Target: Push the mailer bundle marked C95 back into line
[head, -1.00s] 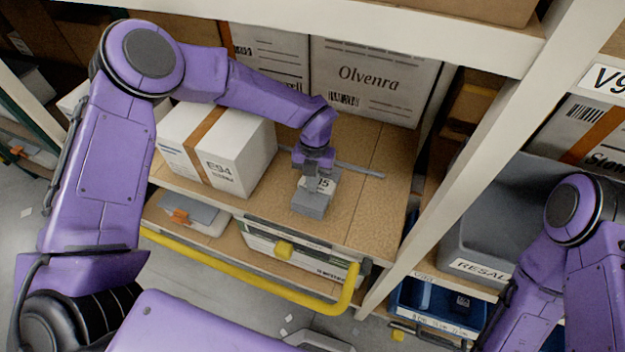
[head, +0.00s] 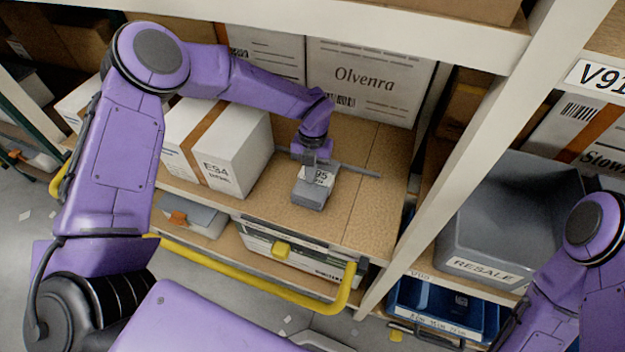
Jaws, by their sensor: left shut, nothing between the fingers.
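The mailer bundle marked C95 (head: 310,197) is a small grey block on the wooden shelf board. Its white label shows "95"; the rest of the marking is covered by my gripper. The bundle lies right of the white box marked E94 (head: 238,160). My left gripper (head: 311,168) is shut and empty, pointing down at the back part of the bundle. I cannot tell whether it touches the bundle. A thin grey strip (head: 355,171) runs across the board behind the bundle. My right arm shows at the lower right, but its gripper is out of view.
A large white Olvenra carton (head: 372,82) stands at the back of the shelf. A pale upright post (head: 455,165) bounds the bay on the right. Bare board (head: 370,210) lies right of the bundle. A yellow rail (head: 250,284) runs below the front edge. A grey RESALE bin (head: 500,225) stands in the right bay.

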